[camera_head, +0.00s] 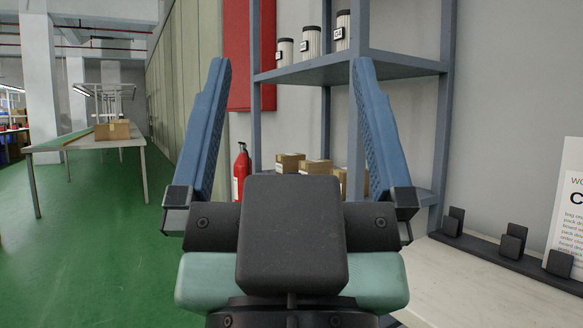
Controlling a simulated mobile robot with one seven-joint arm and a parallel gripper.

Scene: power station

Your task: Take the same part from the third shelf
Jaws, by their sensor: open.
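My gripper (290,80) is open and empty, its two blue fingers pointing up and away in the middle of the view. Behind it stands a blue-grey metal shelf rack (446,110). One rack level (400,66) holds several white cylindrical parts with black ends and dark labels, such as one part (312,44) between the fingers' directions and another (284,52) to its left. A lower level holds small cardboard boxes (314,168), partly hidden by my gripper. I cannot tell which level counts as the third shelf.
A red fire extinguisher (241,172) stands left of the rack. A light workbench (480,290) with black holders (512,242) and a printed sign (568,210) is at the right. A long table (90,142) with a box (112,130) stands far left. Green floor (90,240) is clear at left.

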